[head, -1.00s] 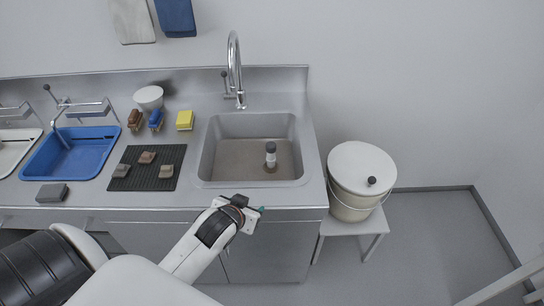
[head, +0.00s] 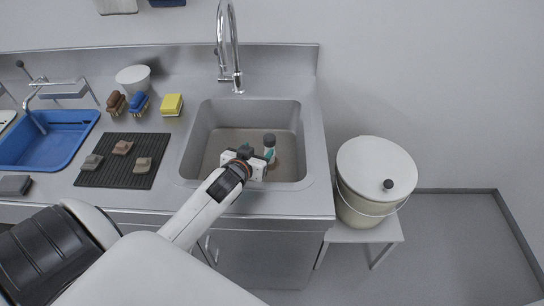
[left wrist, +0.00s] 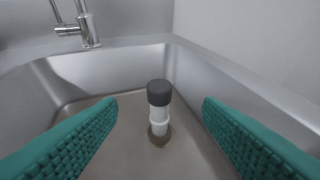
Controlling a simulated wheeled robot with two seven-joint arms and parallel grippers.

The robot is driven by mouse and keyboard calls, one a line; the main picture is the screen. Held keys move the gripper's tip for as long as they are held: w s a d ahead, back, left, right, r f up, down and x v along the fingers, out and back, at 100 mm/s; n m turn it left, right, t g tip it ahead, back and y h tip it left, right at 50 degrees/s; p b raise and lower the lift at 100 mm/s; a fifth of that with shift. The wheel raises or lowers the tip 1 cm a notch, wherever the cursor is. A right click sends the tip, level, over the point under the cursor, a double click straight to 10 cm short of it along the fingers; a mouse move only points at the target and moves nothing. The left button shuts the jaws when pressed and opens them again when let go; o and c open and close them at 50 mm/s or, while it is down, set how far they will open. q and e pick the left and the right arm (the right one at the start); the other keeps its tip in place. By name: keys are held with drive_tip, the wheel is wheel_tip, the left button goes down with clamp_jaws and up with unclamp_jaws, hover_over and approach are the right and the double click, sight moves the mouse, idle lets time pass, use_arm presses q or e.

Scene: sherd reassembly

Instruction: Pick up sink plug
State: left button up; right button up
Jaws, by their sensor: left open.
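The sink plug (head: 269,146) stands upright in the sink, a white tube with a dark grey cap. In the left wrist view the plug (left wrist: 159,110) sits in brownish water, its foot in a dark ring at the bottom. My left gripper (head: 258,162) is over the front part of the sink, just in front of the plug. Its green ridged fingers (left wrist: 160,135) are open and apart, with the plug showing between them, farther off and not touched. The plug's lower part is partly hidden by the gripper in the head view. My right gripper is not in view.
The sink (head: 312,150) has raised walls around the plug, and a tall faucet (head: 230,50) stands behind it. A lidded bucket (head: 375,175) stands right.

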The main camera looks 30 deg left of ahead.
sight(268, 140)
use_arm(q)
drive_tip(key=x, duration=0.6)
drive_tip(key=shift+r, duration=0.1)
drive_tip(key=shift+p+x, duration=0.5)
drive_tip(key=shift+x, duration=2.45)
drive_tip(key=shift+s, duration=0.1)
clamp_jaws()
